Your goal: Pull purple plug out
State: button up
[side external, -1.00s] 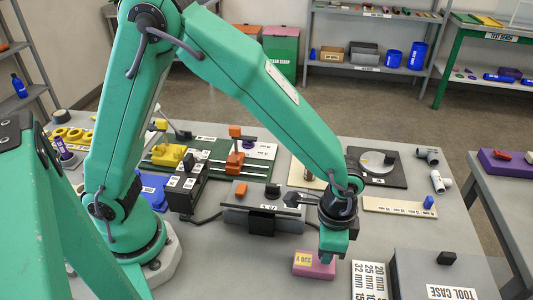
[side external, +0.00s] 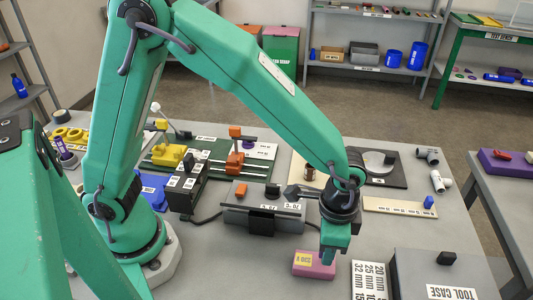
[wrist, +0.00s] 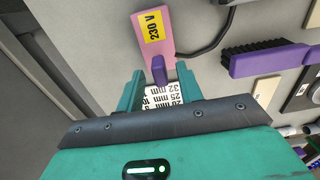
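The purple plug (wrist: 159,70) stands at the near end of a pink socket block (wrist: 154,32) with a yellow "230 V" label. In the wrist view the plug lies between the two green fingertips of my gripper (wrist: 160,76), with a gap on each side. The fingers are open and do not visibly touch it. In the side view the pink block (side external: 306,265) sits on the grey table, and my gripper (side external: 334,252) points down at its right end. The fingers hide the plug there.
A dark cable (wrist: 205,45) runs from the block. A purple-handled brush (wrist: 262,62) lies to its right in the wrist view. A white size card (side external: 370,281) and a grey tool case (side external: 435,270) are right of the block. A grey heater unit (side external: 263,212) stands behind.

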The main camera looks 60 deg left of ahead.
jog(key=shift+r, duration=3.6)
jog(key=shift+a, duration=0.1)
jog(key=shift+a+r, duration=0.15)
jog(key=s+a+r+n+t, duration=0.1)
jog(key=a+r+n, duration=0.1)
jog(key=a+r, duration=0.3)
jog(key=a+r+n+t, duration=0.1)
jog(key=a+r+n, duration=0.15)
jog(key=a, duration=0.45)
jog(key=s+a+r+n+t, duration=0.1)
jog(key=s+a+n, duration=0.1)
jog(key=s+a, duration=0.2)
jog(key=s+a+r+n+t, duration=0.2)
jog(key=s+a, duration=0.2)
jog(key=a, duration=0.4)
jog(key=shift+s+a+t, duration=0.15)
jog(key=shift+s+t, duration=0.05)
jog(key=shift+t, duration=0.1)
